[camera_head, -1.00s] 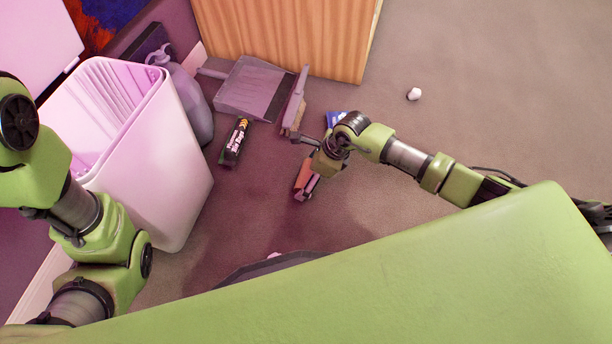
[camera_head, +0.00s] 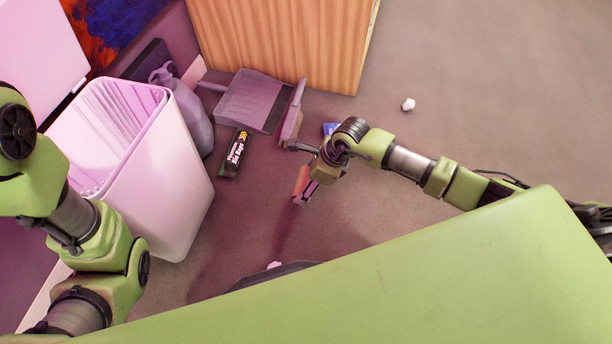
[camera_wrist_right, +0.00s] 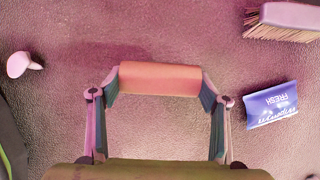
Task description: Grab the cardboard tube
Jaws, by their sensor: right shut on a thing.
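The cardboard tube (camera_wrist_right: 160,78) is a short, plain orange-pink cylinder in the right wrist view. It lies crosswise between the two fingertips of my right gripper (camera_wrist_right: 161,86), one pad at each end. In the head view the tube (camera_head: 300,180) shows as a small orange patch, partly hidden by my right gripper (camera_head: 304,189). The gripper points down at the brown floor, and I cannot tell how far the tube is above it. My left arm shows at the left of the head view, but its gripper is out of frame.
A white bin (camera_head: 165,185) stands at the left, with a grey jug (camera_head: 192,115) behind it. A black package (camera_head: 235,154), a dustpan (camera_head: 250,102), a brush (camera_head: 293,115) and a blue packet (camera_wrist_right: 271,104) lie nearby. A wooden cabinet (camera_head: 285,40) stands behind. Open floor extends right.

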